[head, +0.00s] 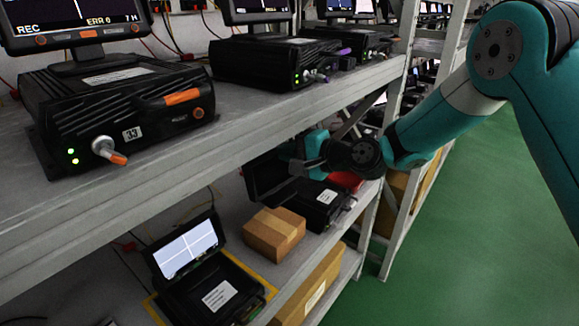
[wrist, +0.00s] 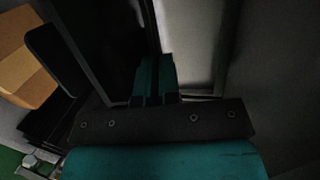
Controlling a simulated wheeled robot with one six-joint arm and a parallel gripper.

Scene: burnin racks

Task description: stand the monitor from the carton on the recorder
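My gripper (head: 312,160) is low over the lower shelf, behind the front edge of the upper one. In the wrist view its teal fingers (wrist: 154,75) are almost together, closed on the edge of a dark flat panel, which I take for the monitor (wrist: 110,40). In the head view the dark monitor (head: 263,176) is left of the gripper, at the back of a black recorder (head: 318,205) with a white label. Whether the monitor touches the recorder is hidden. A closed brown carton (head: 274,233) sits left of that recorder; it also shows in the wrist view (wrist: 25,65).
Another unit with a lit screen (head: 186,248) stands at the lower shelf's near end. The upper shelf (head: 240,115) holds recorder 33 (head: 110,95) and others, overhanging my gripper. A red object (head: 347,180) lies close by. Larger cartons (head: 312,290) are below. The green floor (head: 455,220) is clear.

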